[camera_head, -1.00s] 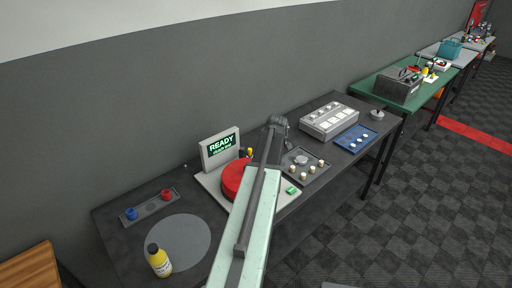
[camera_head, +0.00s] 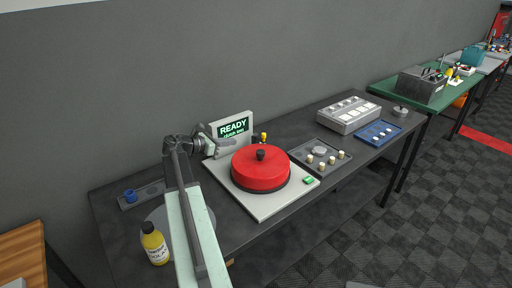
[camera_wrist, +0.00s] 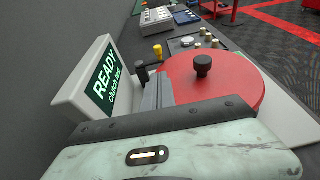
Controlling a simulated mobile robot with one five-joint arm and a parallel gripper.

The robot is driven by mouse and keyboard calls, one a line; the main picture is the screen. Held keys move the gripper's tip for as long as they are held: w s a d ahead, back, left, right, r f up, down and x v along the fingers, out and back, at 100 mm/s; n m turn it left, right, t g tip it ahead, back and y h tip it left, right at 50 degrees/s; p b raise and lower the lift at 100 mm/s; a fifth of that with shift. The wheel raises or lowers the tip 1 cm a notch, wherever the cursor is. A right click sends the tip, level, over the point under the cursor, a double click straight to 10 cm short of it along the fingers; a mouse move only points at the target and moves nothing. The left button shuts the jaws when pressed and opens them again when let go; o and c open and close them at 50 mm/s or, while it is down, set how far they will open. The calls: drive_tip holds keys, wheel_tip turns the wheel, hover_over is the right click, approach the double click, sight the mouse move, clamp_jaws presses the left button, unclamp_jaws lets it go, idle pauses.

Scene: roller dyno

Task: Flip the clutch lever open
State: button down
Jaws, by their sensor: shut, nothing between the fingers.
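The dyno is a pale base plate (camera_head: 265,208) with a red drum (camera_head: 262,168) and a black knob (camera_head: 261,154) on top. Its screen (camera_head: 233,128) reads READY. Behind the drum stand a yellow-tipped post (camera_head: 263,137) and a dark lever-like part; the wrist view shows the yellow tip (camera_wrist: 158,52) and the dark part (camera_wrist: 142,70) side by side. I cannot tell for sure which is the clutch lever. My gripper (camera_head: 226,147) is shut and empty, in front of the screen and left of the drum. In the wrist view its fingers (camera_wrist: 156,93) point toward the dark part, whose lower end they hide.
A yellow bottle (camera_head: 154,244) and a blue knob (camera_head: 130,195) are at the table's left. A tray with several pale pegs (camera_head: 322,153), a grey box (camera_head: 348,115) and a blue tray (camera_head: 378,133) lie to the right. The wall is close behind.

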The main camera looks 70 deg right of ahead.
idle(0.3)
drive_tip(key=b+x, duration=0.1)
drive_tip(key=x, duration=0.3)
drive_tip(key=b+x, duration=0.1)
drive_tip(key=x, duration=0.7)
drive_tip(key=shift+s+d+r+b, duration=0.2)
drive_tip(key=shift+s+d+b, duration=0.05)
drive_tip(key=shift+d+b, duration=0.2)
drive_tip(key=shift+s+d, duration=0.35)
drive_tip(key=shift+s, duration=0.05)
drive_tip(key=shift+w, duration=0.15)
